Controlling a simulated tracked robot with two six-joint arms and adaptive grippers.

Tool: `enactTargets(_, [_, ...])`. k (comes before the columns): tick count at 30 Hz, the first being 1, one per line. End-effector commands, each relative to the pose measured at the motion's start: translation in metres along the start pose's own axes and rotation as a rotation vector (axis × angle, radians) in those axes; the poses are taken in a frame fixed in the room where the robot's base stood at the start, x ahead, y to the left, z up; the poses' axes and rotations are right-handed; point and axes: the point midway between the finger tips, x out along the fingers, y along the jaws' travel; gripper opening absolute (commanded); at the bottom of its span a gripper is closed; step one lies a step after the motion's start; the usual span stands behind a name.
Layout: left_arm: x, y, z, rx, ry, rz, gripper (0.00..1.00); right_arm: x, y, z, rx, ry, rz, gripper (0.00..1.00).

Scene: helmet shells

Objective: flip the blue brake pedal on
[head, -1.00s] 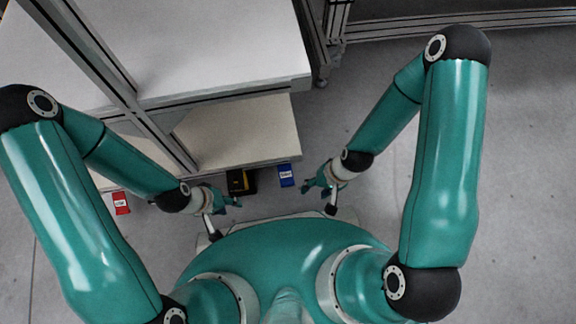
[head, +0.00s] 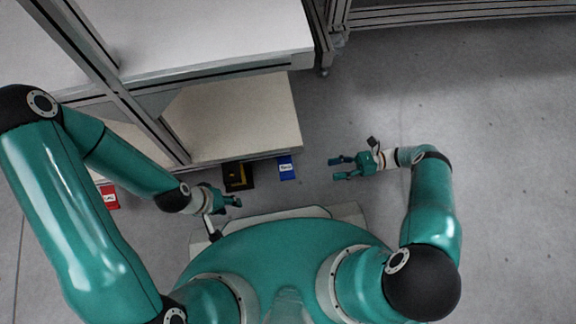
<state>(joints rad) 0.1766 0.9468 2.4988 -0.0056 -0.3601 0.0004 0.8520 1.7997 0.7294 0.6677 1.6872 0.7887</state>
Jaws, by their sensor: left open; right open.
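The blue brake pedal (head: 287,169) is a small blue block with a white label, low at the front edge of the shelf unit. My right gripper (head: 341,168) is open and empty to the right of the blue pedal, its fingers pointing left towards it with a gap between. My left gripper (head: 236,199) is open, to the lower left of the blue pedal and apart from it. The pedal's tilt cannot be told from this view.
Grey floor (head: 500,180) is clear at the right.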

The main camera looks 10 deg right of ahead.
Motion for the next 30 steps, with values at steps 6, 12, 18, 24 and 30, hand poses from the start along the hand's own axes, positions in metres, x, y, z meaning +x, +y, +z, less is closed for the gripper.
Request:
enactTargets(6, [0.0, 0.0, 0.0, 0.0, 0.0, 0.0, 0.43, 0.012, 0.001, 0.002, 0.002, -0.017, 0.004, 0.54])
enactTargets(12, [0.0, 0.0, 0.0, 0.0, 0.0, 0.0, 0.43, 0.046, 0.001, 0.003, 0.003, -0.015, 0.007, 0.54])
enactTargets(18, [-0.001, 0.0, 0.0, 0.0, 0.0, 0.0, 0.43, 0.09, 0.002, 0.003, 0.003, -0.013, 0.007, 0.54])
enactTargets(24, [-0.001, 0.0, 0.0, 0.0, 0.0, 0.0, 0.43, 0.131, 0.002, 0.003, 0.001, -0.012, 0.006, 0.54])
enactTargets(30, [0.0, 0.0, 0.0, 0.0, 0.0, 0.0, 0.43, 0.157, 0.001, 0.003, 0.001, -0.011, 0.005, 0.54])
